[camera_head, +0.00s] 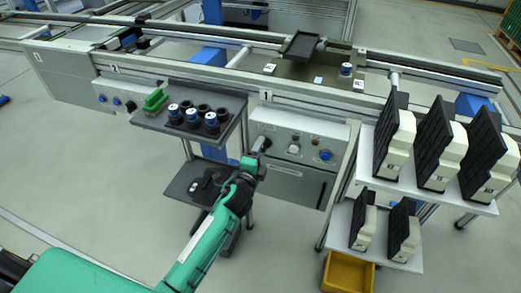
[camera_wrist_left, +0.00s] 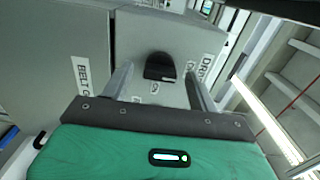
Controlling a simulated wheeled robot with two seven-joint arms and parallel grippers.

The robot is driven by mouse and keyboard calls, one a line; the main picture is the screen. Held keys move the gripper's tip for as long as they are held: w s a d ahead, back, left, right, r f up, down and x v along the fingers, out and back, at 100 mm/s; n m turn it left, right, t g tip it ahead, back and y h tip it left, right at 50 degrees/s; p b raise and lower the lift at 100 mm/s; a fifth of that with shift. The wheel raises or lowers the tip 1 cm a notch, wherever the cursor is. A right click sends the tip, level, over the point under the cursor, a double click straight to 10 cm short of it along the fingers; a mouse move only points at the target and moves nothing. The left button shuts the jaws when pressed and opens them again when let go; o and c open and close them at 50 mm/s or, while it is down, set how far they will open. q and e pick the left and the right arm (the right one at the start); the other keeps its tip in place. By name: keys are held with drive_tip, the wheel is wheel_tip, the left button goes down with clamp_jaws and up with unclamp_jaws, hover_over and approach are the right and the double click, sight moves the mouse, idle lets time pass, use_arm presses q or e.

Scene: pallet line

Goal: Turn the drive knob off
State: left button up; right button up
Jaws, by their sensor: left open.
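The black drive knob (camera_wrist_left: 160,67) sticks out from a grey panel in the left wrist view, with a "DRI…" label (camera_wrist_left: 207,66) to its right. My left gripper (camera_wrist_left: 158,72) is open, with one finger on each side of the knob. Gaps show between the fingers and the knob, so I see no contact. In the head view my left gripper (camera_head: 262,146) is at the left end of the white control panel (camera_head: 338,138) and hides the knob there. My right gripper is not in view.
The panel also carries a green button (camera_head: 294,149) and a blue knob (camera_head: 325,155). A dark shelf (camera_head: 222,132) with several blue-topped cylinders and a green part (camera_head: 155,100) stands close left of my gripper. A rack (camera_head: 435,195) of black-and-white parts stands right.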

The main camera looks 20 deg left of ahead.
use_arm(q)
drive_tip(key=s, duration=1.2)
drive_tip(key=shift+s+a, duration=0.25)
drive_tip(key=shift+s, duration=0.1)
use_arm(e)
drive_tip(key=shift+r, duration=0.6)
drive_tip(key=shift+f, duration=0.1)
